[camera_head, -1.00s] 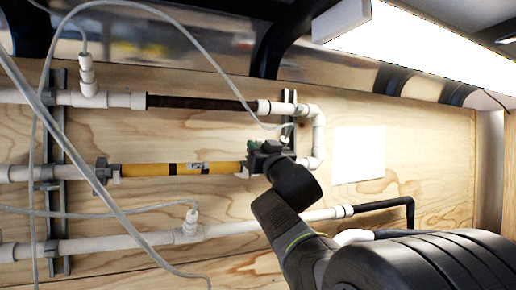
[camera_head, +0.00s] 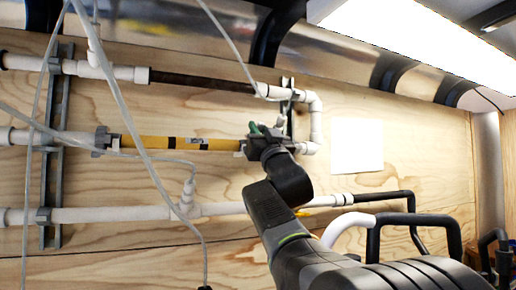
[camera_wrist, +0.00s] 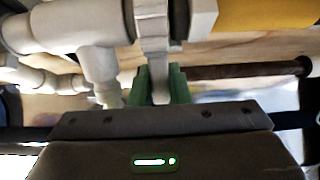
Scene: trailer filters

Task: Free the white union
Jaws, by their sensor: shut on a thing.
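The white union (camera_wrist: 152,22) is a pale ring at one end of the yellow filter tube (camera_head: 165,143), with a narrow tab reaching down in the wrist view. My gripper (camera_wrist: 159,88) has its green fingers closed around that tab. The yellow tube also shows at the right of the wrist view (camera_wrist: 265,12). In the head view my gripper (camera_head: 262,135) is at the right end of the yellow tube and hides most of the union. A grey union (camera_head: 101,141) is at the tube's left end.
A dark brown filter tube (camera_head: 202,81) runs above, and a white pipe (camera_head: 115,214) runs below. A white elbow pipe (camera_head: 316,120) is just right of my gripper. Thin clear hoses (camera_head: 137,120) hang across the left. Black pipes (camera_head: 410,220) stand lower right.

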